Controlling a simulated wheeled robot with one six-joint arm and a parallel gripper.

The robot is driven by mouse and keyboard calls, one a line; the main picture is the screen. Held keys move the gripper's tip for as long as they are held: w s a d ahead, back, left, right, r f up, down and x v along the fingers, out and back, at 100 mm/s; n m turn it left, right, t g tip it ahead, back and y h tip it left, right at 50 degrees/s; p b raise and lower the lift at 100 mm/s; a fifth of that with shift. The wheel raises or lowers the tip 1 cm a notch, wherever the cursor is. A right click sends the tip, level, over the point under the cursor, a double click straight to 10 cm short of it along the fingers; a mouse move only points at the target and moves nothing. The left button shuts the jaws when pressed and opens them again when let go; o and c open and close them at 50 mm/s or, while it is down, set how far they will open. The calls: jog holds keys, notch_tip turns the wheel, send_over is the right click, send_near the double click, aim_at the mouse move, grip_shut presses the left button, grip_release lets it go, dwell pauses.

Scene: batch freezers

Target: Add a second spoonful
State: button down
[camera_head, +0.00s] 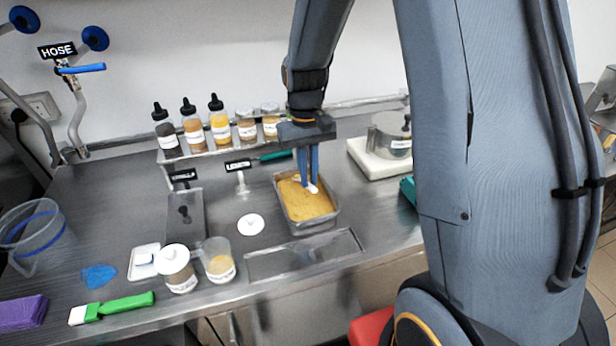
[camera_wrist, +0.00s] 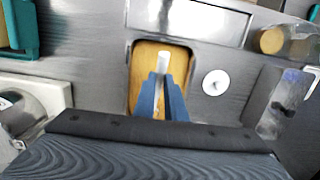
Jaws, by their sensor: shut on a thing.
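My gripper (camera_head: 309,178) points down over a metal pan (camera_head: 329,221) filled with a yellow-orange mass (camera_head: 308,204). Its blue fingers are shut on a white tool, likely the spoon (camera_head: 312,188); its tip is at or just above the mass, and I cannot tell if it touches. In the wrist view, the white spoon (camera_wrist: 163,62) shows between the fingertips (camera_wrist: 162,82), over the pan. An open clear jar (camera_head: 218,262) with tan contents stands at the front, left of the pan. A white round lid (camera_head: 250,224) lies flat between them.
A white-lidded jar (camera_head: 176,268) stands left of the open jar. Several bottles and jars line the rear shelf. A scale (camera_head: 378,160) with a metal pot (camera_head: 391,138) stands at the right.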

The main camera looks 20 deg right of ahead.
aim_at(314, 188)
jog(key=shift+s+r, duration=0.25)
jog(key=shift+r, duration=0.55)
jog(key=shift+s+r, duration=0.2)
jog(key=shift+r, duration=0.6)
jog(key=shift+s+t+b, duration=0.7)
jog(key=shift+s+t, duration=1.3)
jog(key=shift+s, duration=0.05)
jog(key=shift+s, duration=0.1)
